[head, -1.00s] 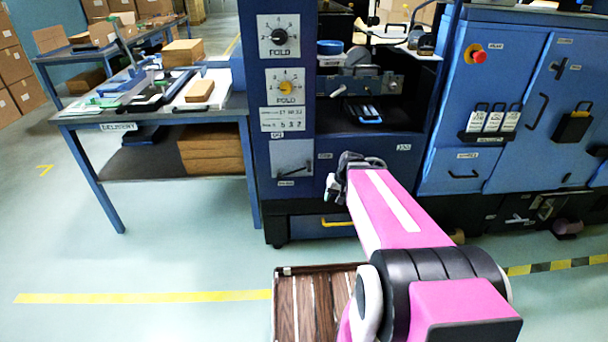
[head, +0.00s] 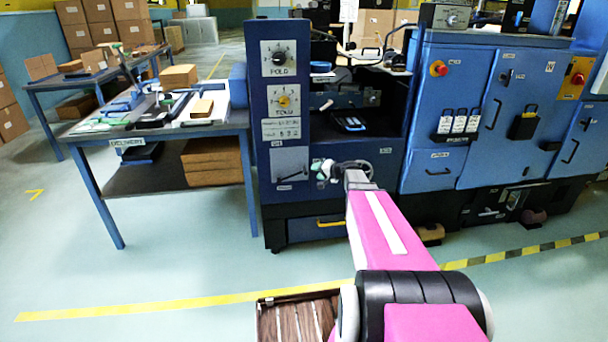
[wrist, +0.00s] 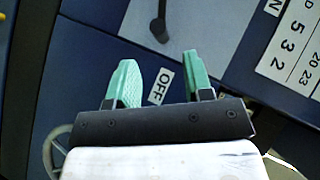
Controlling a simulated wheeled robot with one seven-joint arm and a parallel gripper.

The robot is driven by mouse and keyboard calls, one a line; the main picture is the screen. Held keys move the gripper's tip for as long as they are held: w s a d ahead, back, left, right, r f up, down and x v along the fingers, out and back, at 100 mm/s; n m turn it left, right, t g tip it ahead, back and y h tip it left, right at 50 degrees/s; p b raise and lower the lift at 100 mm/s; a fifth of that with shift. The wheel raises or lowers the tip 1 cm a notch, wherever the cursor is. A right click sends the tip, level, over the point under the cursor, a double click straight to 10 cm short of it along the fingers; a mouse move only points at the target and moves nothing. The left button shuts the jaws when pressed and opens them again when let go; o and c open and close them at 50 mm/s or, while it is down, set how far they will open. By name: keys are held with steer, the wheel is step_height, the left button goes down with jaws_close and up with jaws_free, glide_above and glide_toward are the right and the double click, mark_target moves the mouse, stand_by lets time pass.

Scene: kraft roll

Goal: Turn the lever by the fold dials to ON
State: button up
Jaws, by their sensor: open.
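The lever (wrist: 159,24) is a dark bar with a rounded end on a light grey plate, at the top of the wrist view; its upper part is cut off. In the head view the lever plate (head: 291,171) sits low on the blue panel under the fold dials (head: 279,59). An OFF label (wrist: 161,86) shows between my fingers, on the side of the plate nearest me. A partly cut-off label ending in N (wrist: 273,6) is at the top right. My gripper (wrist: 160,82) is open and empty, with green fingertips, short of the lever. In the head view my gripper (head: 324,172) is just right of the plate.
A number card (head: 291,131) is above the lever plate. A yellow drawer handle (head: 330,223) is below. The delivery table (head: 165,133) stands to the left, and blue cabinets (head: 460,110) stand to the right. The floor in front of the table is clear.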

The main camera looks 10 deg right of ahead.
mark_target(305, 170)
steer(key=x, duration=0.8)
steer(key=shift+w+a+f, duration=0.1)
steer(key=shift+a, duration=0.05)
steer(key=shift+c, duration=0.3)
jaws_close()
